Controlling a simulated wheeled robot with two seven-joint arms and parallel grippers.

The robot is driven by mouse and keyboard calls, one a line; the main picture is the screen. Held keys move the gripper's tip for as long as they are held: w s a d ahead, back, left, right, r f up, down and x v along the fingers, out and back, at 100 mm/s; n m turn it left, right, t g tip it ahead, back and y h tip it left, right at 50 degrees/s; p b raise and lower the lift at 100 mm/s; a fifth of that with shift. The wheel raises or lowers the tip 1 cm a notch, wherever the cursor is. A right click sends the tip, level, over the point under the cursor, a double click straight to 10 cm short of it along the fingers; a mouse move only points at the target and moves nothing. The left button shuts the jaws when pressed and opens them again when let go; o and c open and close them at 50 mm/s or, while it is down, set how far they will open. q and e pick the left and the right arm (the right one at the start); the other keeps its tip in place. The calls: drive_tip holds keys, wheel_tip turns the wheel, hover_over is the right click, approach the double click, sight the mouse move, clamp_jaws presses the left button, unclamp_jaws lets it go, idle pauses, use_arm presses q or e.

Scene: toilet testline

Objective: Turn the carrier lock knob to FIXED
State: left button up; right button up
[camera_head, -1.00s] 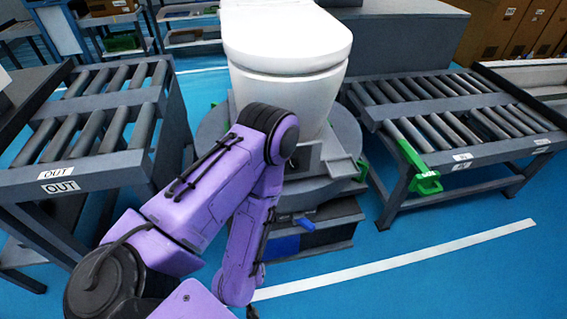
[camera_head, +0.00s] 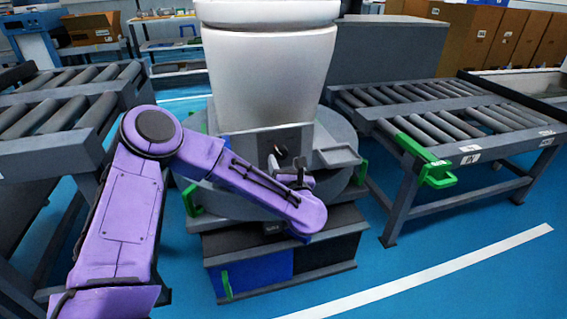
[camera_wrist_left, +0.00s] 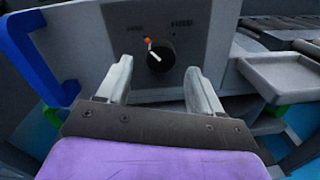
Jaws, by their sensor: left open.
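The carrier lock knob (camera_wrist_left: 160,55) is a round black knob on a grey panel (camera_wrist_left: 190,18) in the left wrist view. Its white pointer line tilts up and left toward a small orange mark, below the left one of two blurred labels. In the head view the knob (camera_head: 281,152) sits on the carrier's front, below the toilet (camera_head: 270,75). My left gripper (camera_wrist_left: 158,76) is open and empty, its pale fingertips apart on either side of the knob's lower edge, short of the panel as far as I can tell. The left gripper (camera_head: 290,172) is small and partly hidden in the head view. My right gripper is out of view.
A blue handle (camera_wrist_left: 35,60) stands left of the panel, and a grey tray (camera_wrist_left: 285,75) juts out at right. Roller conveyors stand left (camera_head: 50,120) and right (camera_head: 440,115), the right one with a green bracket (camera_head: 425,165). Blue floor is free at front right.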

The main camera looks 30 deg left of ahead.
sight(282, 156)
use_arm(q)
drive_tip(key=shift+x, duration=1.5)
drive_tip(key=c, duration=1.1)
drive_tip(key=shift+o, duration=0.2)
